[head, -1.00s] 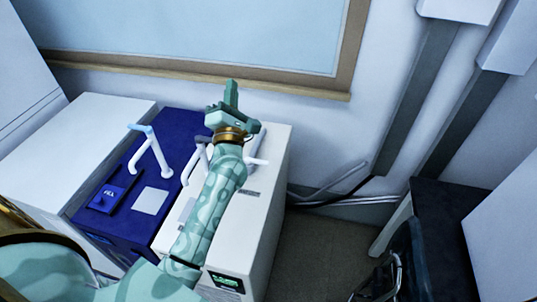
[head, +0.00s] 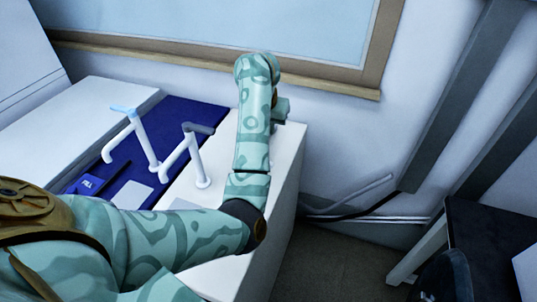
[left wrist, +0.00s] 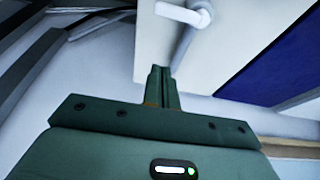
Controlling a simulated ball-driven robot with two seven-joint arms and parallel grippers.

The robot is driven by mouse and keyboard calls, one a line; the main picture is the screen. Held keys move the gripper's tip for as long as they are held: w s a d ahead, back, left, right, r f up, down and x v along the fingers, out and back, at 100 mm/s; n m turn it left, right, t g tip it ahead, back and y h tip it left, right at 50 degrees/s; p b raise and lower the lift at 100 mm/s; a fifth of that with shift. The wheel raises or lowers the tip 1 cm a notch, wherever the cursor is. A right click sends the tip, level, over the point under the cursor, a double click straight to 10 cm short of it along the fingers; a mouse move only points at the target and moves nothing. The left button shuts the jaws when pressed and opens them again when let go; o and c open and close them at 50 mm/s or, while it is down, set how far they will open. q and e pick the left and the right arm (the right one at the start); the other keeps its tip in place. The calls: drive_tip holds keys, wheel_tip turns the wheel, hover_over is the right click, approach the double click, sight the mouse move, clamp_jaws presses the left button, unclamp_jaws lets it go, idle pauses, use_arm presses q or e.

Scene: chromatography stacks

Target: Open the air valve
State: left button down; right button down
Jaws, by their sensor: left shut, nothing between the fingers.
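A white bent pipe with a light-blue top (head: 143,140) stands on the blue unit at the left. A white bent pipe with a grey top (head: 197,160) stands on the white unit beside it. I cannot tell which of these fittings is the air valve. My left gripper (head: 283,106) is mostly hidden behind my forearm at the far right of the white unit. In the left wrist view its fingers (left wrist: 161,84) are shut and empty. A white and grey fitting (left wrist: 178,13) shows just beyond the fingertips; contact cannot be told. My right gripper is out of view.
The blue unit (head: 205,113) and the white unit (head: 290,150) stand side by side below the framed window (head: 240,28). Cables (head: 375,217) run along the wall at the right. A dark-topped table (head: 480,230) stands farther right, with floor between.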

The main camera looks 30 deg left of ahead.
use_arm(q)
drive_tip(key=b+x, duration=0.4)
drive_tip(key=x, duration=0.7)
drive_tip(key=shift+s+b, duration=0.15)
drive_tip(key=shift+b, duration=0.2)
drive_tip(key=s, duration=0.1)
drive_tip(key=s+p, duration=0.1)
drive_tip(key=s+r+p, duration=0.1)
drive_tip(key=shift+s+d, duration=0.3)
drive_tip(key=shift+d, duration=0.05)
drive_tip(key=shift+s+d, duration=0.1)
drive_tip(key=shift+s, duration=0.1)
drive_tip(key=shift+f, duration=0.1)
